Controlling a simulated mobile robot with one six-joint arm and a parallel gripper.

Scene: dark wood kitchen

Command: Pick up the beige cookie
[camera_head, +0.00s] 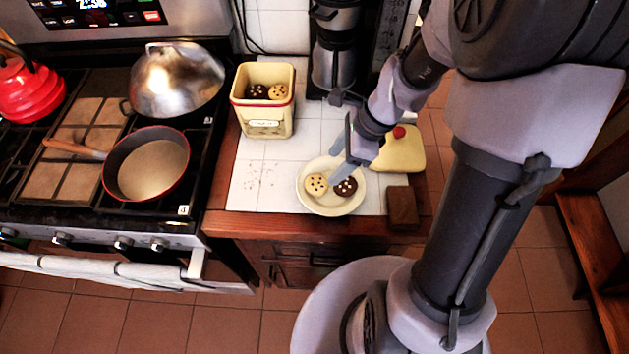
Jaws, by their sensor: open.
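The beige cookie (316,184) with dark chips lies on the left part of a cream plate (325,208) on the white tiled counter. A dark brown cookie (346,187) with light chips lies beside it on the same plate, to the right. My gripper (338,163) is open and empty, with its fingers pointing down over the plate's upper right part, nearer the dark cookie than the beige one. Its exact height above the cookies is hard to tell.
A cream cookie jar (264,118) holding a dark and a beige cookie stands behind left. A yellow lid (402,152) with a red knob and a brown block (402,207) are right of the plate. The stove holds a pan (148,172), a domed pot (177,82) and a red kettle (28,92).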

